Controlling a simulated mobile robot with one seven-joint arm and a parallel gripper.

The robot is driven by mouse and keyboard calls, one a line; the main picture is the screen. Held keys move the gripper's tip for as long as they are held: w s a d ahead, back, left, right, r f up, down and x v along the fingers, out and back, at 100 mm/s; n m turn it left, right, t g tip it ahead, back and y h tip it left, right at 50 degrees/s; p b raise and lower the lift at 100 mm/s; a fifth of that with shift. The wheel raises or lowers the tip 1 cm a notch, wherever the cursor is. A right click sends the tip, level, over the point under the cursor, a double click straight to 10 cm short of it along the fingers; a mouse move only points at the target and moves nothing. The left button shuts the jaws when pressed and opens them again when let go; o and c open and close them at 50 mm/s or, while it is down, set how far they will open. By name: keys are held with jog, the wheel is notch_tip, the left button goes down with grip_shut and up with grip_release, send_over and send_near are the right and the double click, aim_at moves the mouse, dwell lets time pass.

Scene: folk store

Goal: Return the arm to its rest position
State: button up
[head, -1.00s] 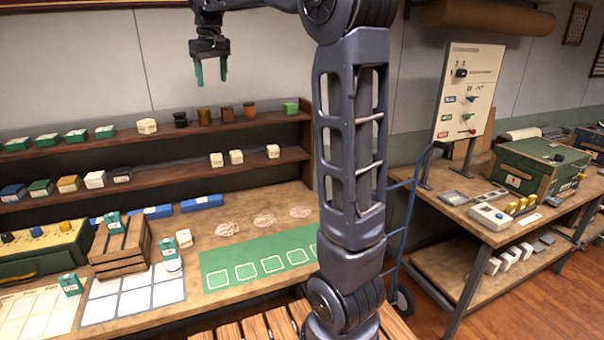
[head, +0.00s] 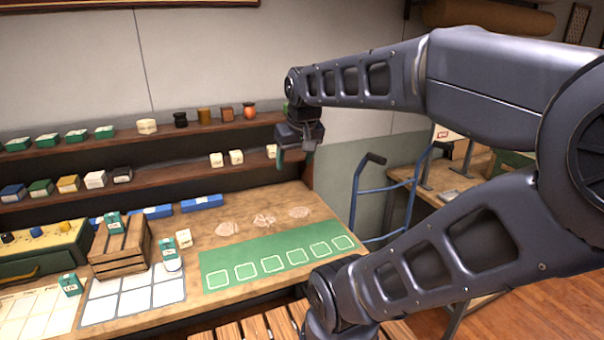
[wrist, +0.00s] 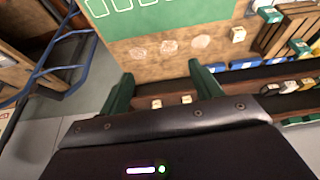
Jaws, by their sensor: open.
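My gripper (head: 293,157) hangs in front of the right end of the wall shelves in the head view, above the back right of the workbench. In the wrist view its two green fingers (wrist: 160,95) stand wide apart with nothing between them. My arm is folded, with its elbow out to the right, and it covers much of the right side of the head view.
The workbench (head: 260,212) carries a green mat (head: 275,262) with outlined squares, a wooden crate (head: 120,247) and a white grid sheet (head: 130,298). Shelves (head: 150,183) with small boxes and jars stand behind. A blue hand truck (head: 384,205) stands right of the bench.

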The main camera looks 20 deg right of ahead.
jog(key=s+f, duration=0.3)
jog(key=shift+d+f, duration=0.1)
jog(key=shift+d, duration=0.3)
dwell(1.0)
